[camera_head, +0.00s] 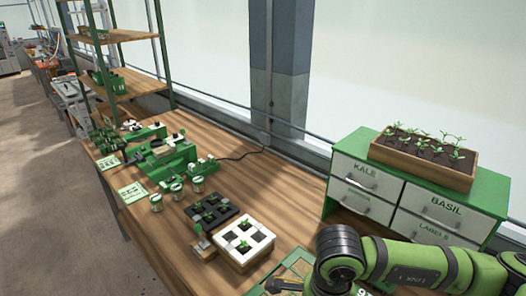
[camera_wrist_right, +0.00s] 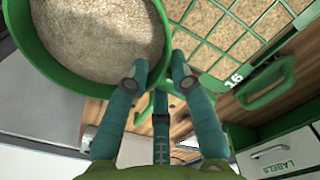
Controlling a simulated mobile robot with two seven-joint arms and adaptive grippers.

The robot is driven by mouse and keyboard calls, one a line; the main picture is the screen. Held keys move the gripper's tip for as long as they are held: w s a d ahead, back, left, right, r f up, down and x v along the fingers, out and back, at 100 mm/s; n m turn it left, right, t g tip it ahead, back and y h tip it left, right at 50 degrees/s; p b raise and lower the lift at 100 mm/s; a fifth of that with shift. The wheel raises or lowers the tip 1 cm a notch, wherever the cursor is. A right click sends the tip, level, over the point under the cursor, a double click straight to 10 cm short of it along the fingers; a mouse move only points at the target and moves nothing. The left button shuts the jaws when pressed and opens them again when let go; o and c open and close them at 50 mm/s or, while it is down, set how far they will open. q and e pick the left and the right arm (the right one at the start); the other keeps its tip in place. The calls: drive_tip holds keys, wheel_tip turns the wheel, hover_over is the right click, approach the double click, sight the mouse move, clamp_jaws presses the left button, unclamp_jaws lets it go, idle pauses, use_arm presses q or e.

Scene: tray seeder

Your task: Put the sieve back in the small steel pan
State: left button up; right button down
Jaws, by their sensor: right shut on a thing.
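In the right wrist view my right gripper (camera_wrist_right: 160,70) is shut at the green rim of a round sieve (camera_wrist_right: 24,50). The sieve fills the upper left of that view, with pale grainy material showing inside the rim. In the head view my right arm comes in from the right, and its hand end is at the bottom edge, largely cut off. I cannot make out the small steel pan in either view. My left gripper is not in view.
A green seed tray (camera_wrist_right: 222,28) with filled cells lies beside the sieve. A green drawer cabinet (camera_head: 415,182) carrying a wooden seedling box (camera_head: 420,172) stands right.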

drive_tip(key=n, duration=0.1)
drive_tip(key=w+d+n+b, duration=0.1)
drive_tip(key=shift+n, duration=0.4)
drive_tip(key=n, duration=0.1)
drive_tip(key=d+n, duration=0.1)
drive_tip(key=n, duration=0.1)
drive_tip(key=w+n+b, duration=0.1)
drive_tip(key=shift+w+d+r+n, duration=0.1)
drive_tip(key=shift+d+r+n, duration=0.2)
drive_tip(key=shift+n, duration=0.1)
drive_tip(key=n, duration=0.3)
drive_tip(key=w+d+n+b, duration=0.1)
drive_tip(key=shift+d+r+n, duration=0.1)
drive_tip(key=shift+r+n, duration=0.2)
drive_tip(key=shift+r, duration=0.1)
drive_tip(key=n, duration=0.3)
drive_tip(key=shift+w+d+r+b, duration=0.25)
drive_tip(key=shift+d+b, duration=0.1)
drive_tip(key=shift+n, duration=0.3)
drive_tip(key=shift+r, duration=0.1)
